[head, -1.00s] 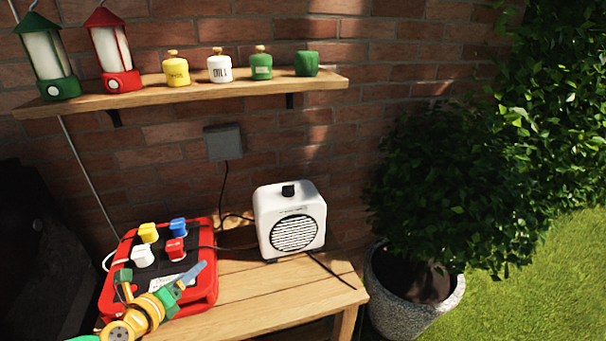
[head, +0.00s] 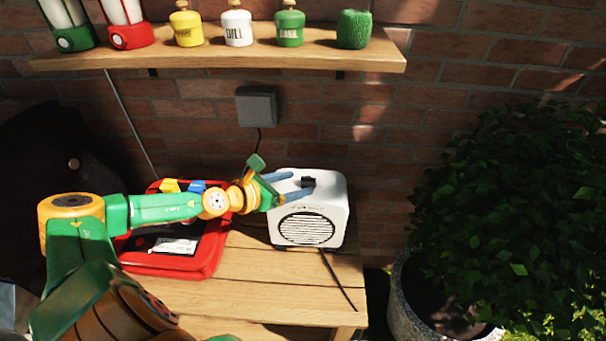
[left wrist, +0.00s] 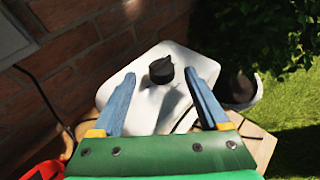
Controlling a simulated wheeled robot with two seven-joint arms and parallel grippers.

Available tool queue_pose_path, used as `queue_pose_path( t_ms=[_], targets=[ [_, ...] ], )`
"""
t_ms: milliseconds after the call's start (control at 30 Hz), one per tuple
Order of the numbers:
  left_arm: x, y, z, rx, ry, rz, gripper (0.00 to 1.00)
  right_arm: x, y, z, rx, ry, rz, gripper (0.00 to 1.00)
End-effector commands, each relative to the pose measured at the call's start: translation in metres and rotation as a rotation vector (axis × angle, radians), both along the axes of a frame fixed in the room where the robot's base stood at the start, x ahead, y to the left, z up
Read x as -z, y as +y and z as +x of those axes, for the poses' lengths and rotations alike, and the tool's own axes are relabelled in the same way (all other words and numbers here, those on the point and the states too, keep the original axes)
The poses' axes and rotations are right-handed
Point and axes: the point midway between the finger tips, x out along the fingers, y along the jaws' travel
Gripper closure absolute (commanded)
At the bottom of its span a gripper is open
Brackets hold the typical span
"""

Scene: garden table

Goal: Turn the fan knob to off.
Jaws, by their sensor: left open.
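The white fan (head: 309,222) stands on the wooden table with its round black grille facing front. Its black knob (head: 308,182) is on the top face and also shows in the left wrist view (left wrist: 161,70). My left gripper (head: 301,184) is open, with its two blue fingers over the fan's top. In the left wrist view the fingers (left wrist: 163,80) lie on either side of the knob, with a gap at each side. Whether the fingers touch the fan's top I cannot tell. My right gripper is not in view.
A shelf (head: 220,57) with lanterns and jars runs above. A grey wall box (head: 256,106) hangs behind. A potted bush (head: 500,210) stands to the right.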

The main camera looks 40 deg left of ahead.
Motion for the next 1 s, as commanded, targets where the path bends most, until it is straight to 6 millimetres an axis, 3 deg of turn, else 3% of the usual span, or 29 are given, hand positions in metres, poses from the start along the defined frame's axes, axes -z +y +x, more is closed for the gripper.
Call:
queue_pose_path(
  t_ms=[33,200,567,867,1000],
  targets=[
    [-0.004,-0.002,0.005,-0.001,-0.003,-0.007,0.22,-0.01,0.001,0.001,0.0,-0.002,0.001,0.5],
    [0.004,-0.004,0.018,-0.002,-0.003,-0.002,0.22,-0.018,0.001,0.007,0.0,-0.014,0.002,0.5],
    [0.01,-0.006,0.022,0.003,0.0,0.002,0.22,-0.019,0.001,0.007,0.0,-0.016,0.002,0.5],
    [0.01,-0.006,0.022,0.002,-0.001,0.002,1.0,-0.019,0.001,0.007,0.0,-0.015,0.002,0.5],
    [0.009,-0.006,0.022,-0.001,-0.001,0.003,1.0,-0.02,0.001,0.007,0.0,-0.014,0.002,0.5]
  ],
)
